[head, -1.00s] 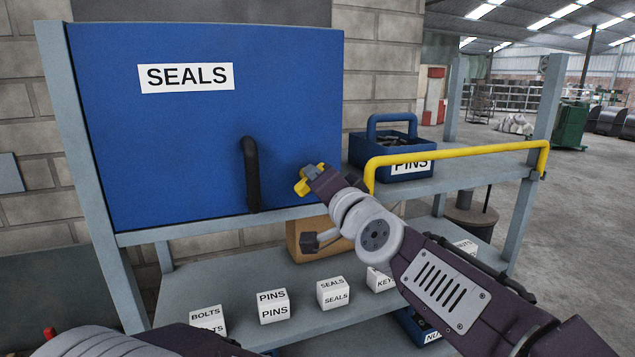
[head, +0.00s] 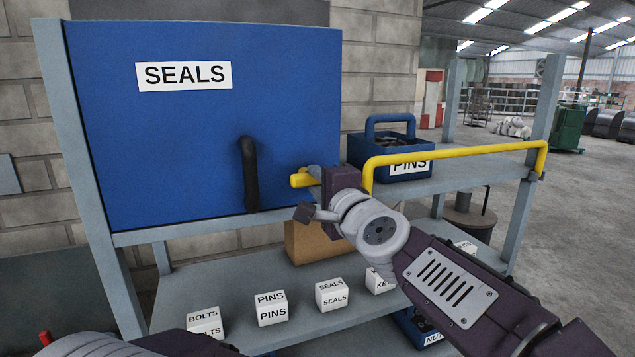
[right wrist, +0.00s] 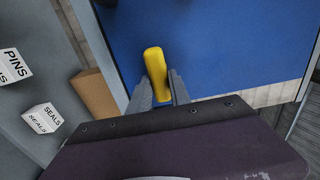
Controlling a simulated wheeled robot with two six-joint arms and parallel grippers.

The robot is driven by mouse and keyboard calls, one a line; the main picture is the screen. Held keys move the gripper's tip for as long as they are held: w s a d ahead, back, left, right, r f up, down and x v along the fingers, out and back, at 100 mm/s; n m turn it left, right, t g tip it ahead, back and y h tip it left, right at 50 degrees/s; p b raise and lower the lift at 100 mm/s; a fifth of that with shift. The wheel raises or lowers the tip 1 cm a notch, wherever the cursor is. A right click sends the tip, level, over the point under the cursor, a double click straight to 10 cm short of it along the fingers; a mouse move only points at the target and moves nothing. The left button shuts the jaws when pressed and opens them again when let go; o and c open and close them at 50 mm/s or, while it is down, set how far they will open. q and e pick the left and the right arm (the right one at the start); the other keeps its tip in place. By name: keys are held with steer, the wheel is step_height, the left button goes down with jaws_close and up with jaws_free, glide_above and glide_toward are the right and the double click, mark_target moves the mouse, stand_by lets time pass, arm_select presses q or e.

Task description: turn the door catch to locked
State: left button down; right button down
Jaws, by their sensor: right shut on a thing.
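The yellow door catch (head: 300,180) is at the lower right of the blue SEALS door (head: 180,135). In the head view its visible end points left, nearly level. My right gripper (head: 314,178) is shut on the catch, its body hiding part of it. In the right wrist view the yellow catch (right wrist: 155,62) stands between the two grey fingers (right wrist: 160,85), its rounded end beyond them, in front of the blue door. My left gripper is out of view.
A black handle (head: 249,175) sticks out from the door. A yellow rail (head: 455,153) runs in front of a blue PINS carrier (head: 384,150) on the right. Several labelled white blocks (head: 272,308) and a brown box (head: 312,243) are on the lower shelf (head: 235,280).

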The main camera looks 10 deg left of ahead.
stand_by(0.5)
steer(key=c, duration=1.2)
jaws_free()
